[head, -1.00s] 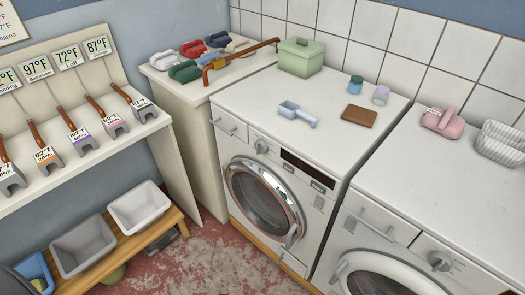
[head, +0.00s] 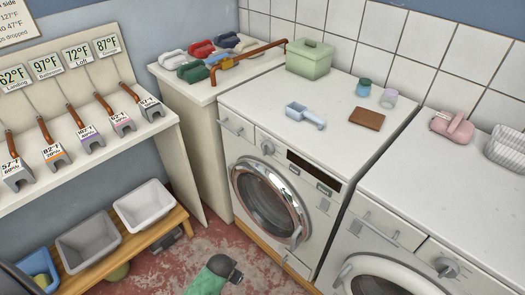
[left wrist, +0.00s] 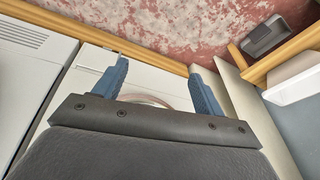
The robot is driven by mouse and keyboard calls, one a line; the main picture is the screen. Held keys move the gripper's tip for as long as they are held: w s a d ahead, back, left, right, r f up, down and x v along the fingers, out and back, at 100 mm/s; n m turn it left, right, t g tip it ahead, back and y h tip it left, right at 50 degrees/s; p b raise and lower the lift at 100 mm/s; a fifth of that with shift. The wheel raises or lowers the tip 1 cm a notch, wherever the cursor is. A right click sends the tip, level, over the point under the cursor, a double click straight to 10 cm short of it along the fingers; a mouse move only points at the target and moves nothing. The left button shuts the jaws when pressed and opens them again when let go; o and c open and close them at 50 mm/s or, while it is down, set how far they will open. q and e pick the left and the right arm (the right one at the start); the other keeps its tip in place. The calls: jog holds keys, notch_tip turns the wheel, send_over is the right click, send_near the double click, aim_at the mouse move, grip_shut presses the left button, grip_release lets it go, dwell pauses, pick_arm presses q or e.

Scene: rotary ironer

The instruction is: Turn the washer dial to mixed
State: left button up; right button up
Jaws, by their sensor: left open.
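The left white machine (head: 280,165) has a round silver dial (head: 267,148) on its upper front, left of a dark display. The dial's marks are too small to read, so its setting cannot be told. A second machine (head: 405,240) at the right has its own dial (head: 447,267). My left gripper (left wrist: 158,82) shows in the left wrist view with its two blue fingers apart and nothing between them. White machine panels and a curved rim lie beyond the fingers. No dial can be made out there. My right gripper is not in view.
A shelf with several tagged scoops (head: 86,138) is at the left, above a bench with grey and white bins (head: 142,205). A blue scoop (head: 305,115), green box (head: 310,60) and brown block (head: 367,118) lie on the left machine.

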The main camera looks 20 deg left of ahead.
pick_arm(q)
jog(key=w+a+r+m+t, duration=0.1)
jog(key=w+a+r, duration=0.2)
jog(key=w+r, duration=0.25)
jog(key=w+a+r+t, duration=0.1)
jog(key=w+a+r, duration=0.25)
jog(key=w, duration=0.35)
jog(key=m+t+h, duration=0.2)
jog(key=t+h, duration=0.7)
jog(key=t, duration=0.1)
send_near(263, 149)
jog(key=x, duration=0.2)
jog(key=p+x, duration=0.2)
jog(key=x, duration=0.4)
jog(key=shift+w+d, duration=0.2)
jog(key=shift+w+d+f, duration=0.15)
jog(key=shift+w+d, duration=0.05)
jog(key=shift+w, duration=0.2)
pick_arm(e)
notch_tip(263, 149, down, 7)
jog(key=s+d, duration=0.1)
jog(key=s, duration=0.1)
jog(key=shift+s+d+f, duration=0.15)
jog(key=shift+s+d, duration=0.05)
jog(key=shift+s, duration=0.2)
pick_arm(q)
jog(key=c, duration=1)
